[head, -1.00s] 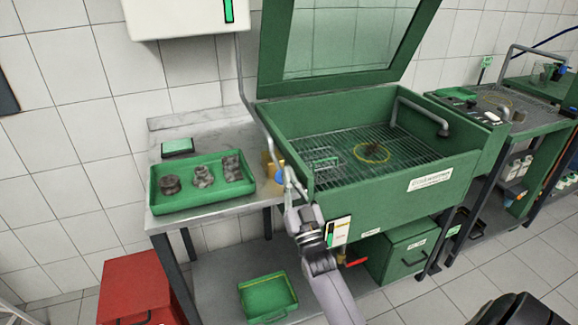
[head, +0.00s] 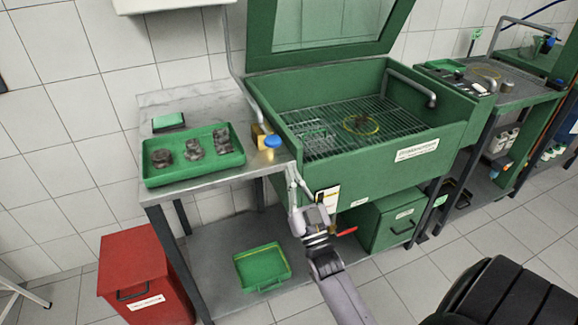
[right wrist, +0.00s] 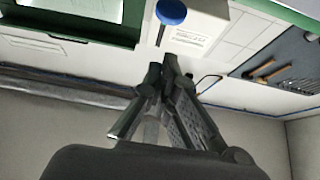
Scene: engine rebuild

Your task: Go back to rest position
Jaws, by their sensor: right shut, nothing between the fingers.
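My right gripper (head: 291,177) is shut and empty in the head view. It is in front of the green wash basin (head: 385,158), near the right end of the steel table (head: 230,180). In the right wrist view its fingers (right wrist: 170,78) are together with nothing between them. My left gripper is not in view.
A green tray (head: 160,180) with several dark metal parts is on the table. A blue-topped item (head: 272,142) stands near the basin. Below are another green tray (head: 262,282), a red bin (head: 130,270) and a green box (head: 385,222). Tiled floor is open at right.

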